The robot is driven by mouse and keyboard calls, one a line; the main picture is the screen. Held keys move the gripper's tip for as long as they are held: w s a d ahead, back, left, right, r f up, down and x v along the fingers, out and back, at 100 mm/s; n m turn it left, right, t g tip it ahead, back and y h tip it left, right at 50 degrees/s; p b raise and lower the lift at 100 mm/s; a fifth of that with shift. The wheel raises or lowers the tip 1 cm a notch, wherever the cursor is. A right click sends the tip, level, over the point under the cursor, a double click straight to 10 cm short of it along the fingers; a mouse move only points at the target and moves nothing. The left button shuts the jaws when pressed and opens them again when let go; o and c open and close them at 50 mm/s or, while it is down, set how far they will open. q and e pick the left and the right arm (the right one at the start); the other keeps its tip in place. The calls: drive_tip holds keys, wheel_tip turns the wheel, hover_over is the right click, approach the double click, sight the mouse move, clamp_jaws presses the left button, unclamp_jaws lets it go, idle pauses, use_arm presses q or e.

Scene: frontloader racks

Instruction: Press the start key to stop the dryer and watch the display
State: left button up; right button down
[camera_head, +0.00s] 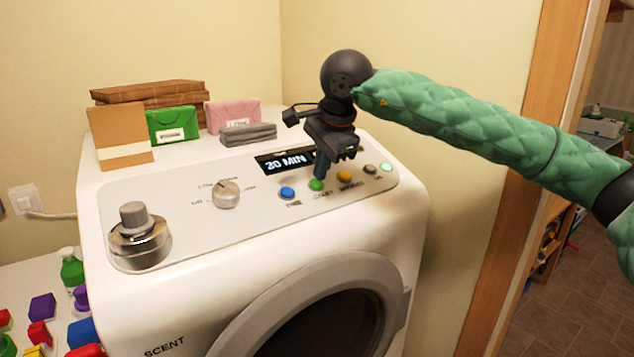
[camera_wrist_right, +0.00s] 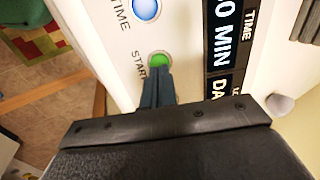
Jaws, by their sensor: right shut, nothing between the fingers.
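The white dryer (camera_head: 240,270) has a grey control panel on its sloped top front. The green start key (camera_head: 316,185) sits between the blue time key (camera_head: 287,193) and an orange key (camera_head: 344,176). The display (camera_head: 284,162) reads "30 MIN" in part, its right side hidden by my gripper. My right gripper (camera_head: 319,176) is shut and empty, pointing down with its fingertips at the start key. In the right wrist view the fingertips (camera_wrist_right: 158,72) overlap the lower edge of the green key (camera_wrist_right: 160,59); I cannot tell if they press it. My left gripper is not in view.
A round dial (camera_head: 226,194) and a metal knob (camera_head: 138,236) are on the panel's left. Boxes, a green packet (camera_head: 172,125), a pink packet (camera_head: 232,115) and folded grey cloth (camera_head: 248,134) lie on top. A small indicator (camera_head: 386,168) glows green at the panel's right end.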

drive_tip(key=v, duration=0.4)
idle(0.7)
